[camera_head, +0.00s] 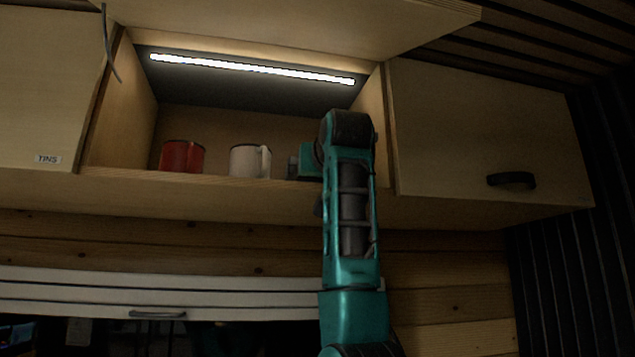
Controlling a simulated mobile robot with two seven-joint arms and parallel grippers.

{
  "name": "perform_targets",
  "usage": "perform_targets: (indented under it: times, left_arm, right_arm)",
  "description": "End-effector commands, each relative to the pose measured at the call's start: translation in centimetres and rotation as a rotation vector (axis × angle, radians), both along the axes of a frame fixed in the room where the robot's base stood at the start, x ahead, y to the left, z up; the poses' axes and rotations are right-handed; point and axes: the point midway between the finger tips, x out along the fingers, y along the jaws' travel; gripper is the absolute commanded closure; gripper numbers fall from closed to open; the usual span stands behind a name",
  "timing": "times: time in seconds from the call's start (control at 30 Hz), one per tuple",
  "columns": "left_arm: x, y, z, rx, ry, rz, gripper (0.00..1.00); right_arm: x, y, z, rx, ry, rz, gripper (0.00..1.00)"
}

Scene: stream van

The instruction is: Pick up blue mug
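No blue mug shows in the head view; the part of the shelf behind my arm is hidden. A red mug (182,156) and a white mug (249,161), its handle to the right, stand upright on the open cabinet shelf (215,181). My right arm rises from the bottom, right of centre, to the shelf's right end. Its gripper (293,167) is mostly hidden by the arm, to the right of the white mug and apart from it. I cannot see its fingertips well enough to tell open from shut. My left gripper is out of view.
A raised cabinet door (330,22) hangs over the shelf, with a lit strip (250,69) below it. A white shutter (200,302) is below.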

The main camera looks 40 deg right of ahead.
Motion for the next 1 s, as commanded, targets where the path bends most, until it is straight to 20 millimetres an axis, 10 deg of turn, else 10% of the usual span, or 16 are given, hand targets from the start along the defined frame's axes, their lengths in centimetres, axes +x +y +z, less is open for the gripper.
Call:
perform_targets:
  times: [0.57, 1.0]
  left_arm:
    - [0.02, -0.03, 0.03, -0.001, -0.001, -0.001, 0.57]
    - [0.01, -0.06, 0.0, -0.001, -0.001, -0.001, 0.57]
  right_arm:
    - [-0.04, 0.05, 0.03, -0.001, -0.001, 0.001, 0.55]
    - [-0.1, 0.08, 0.69, -0.001, -0.003, 0.001, 0.56]
